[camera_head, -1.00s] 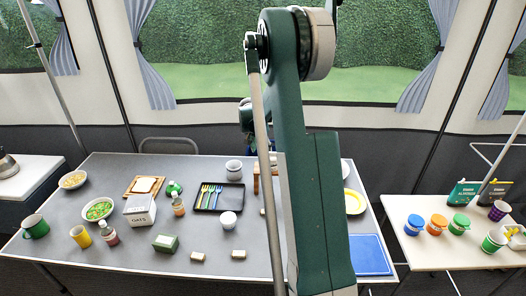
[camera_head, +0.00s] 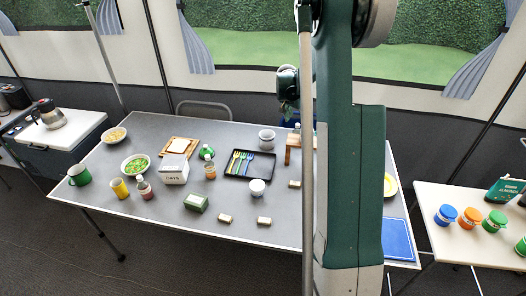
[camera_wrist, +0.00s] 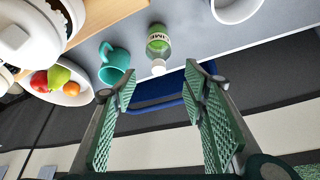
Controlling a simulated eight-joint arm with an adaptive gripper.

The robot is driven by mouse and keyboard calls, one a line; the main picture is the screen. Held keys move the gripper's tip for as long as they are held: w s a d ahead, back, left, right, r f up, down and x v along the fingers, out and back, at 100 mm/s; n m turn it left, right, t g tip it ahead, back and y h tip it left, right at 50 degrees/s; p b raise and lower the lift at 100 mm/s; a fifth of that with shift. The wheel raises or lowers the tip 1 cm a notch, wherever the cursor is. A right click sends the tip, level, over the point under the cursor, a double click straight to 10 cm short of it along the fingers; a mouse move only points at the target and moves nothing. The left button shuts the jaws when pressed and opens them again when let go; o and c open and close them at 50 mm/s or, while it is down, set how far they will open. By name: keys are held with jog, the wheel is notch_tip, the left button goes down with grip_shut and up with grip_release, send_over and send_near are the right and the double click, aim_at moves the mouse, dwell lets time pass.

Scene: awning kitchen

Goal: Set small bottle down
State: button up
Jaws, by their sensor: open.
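A small clear bottle (camera_wrist: 158,45) with a green label and white cap is on the grey table (camera_wrist: 205,50), near its edge, in the wrist view. It appears to stand upright. My gripper (camera_wrist: 162,88) is open in that view, its green padded fingers apart with nothing between them. The bottle's cap is just beyond the fingertips, and the bottle looks free of both fingers. In the head view my arm covers part of the table, and I cannot clearly make out this bottle there.
A teal mug (camera_wrist: 114,62) and a fruit bowl (camera_wrist: 66,94) are near the bottle. A blue chair (camera_wrist: 160,92) is past the table edge. In the head view, a black cutlery tray (camera_head: 271,167), a white box (camera_head: 174,172) and other bottles and bowls occupy the table.

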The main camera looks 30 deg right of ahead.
jog(key=s+a+r+n+t, duration=0.15)
jog(key=s+a+r, duration=0.25)
jog(key=a+r, duration=0.45)
jog(key=s+a+r+n+t+y, duration=0.1)
jog(key=s+a+r+n, duration=0.3)
jog(key=a, duration=0.8)
jog(key=s+a+r+n+t, duration=0.1)
jog(key=s+a+r, duration=0.3)
jog(key=a+r, duration=0.45)
jog(key=s+a+f+n+t+y, duration=0.2)
jog(key=s+a+n, duration=0.5)
jog(key=s+a, duration=1.7)
jog(key=shift+s+a+f+n+y, duration=0.35)
jog(key=shift+s+f+y, duration=0.05)
jog(key=shift+s+y, duration=0.3)
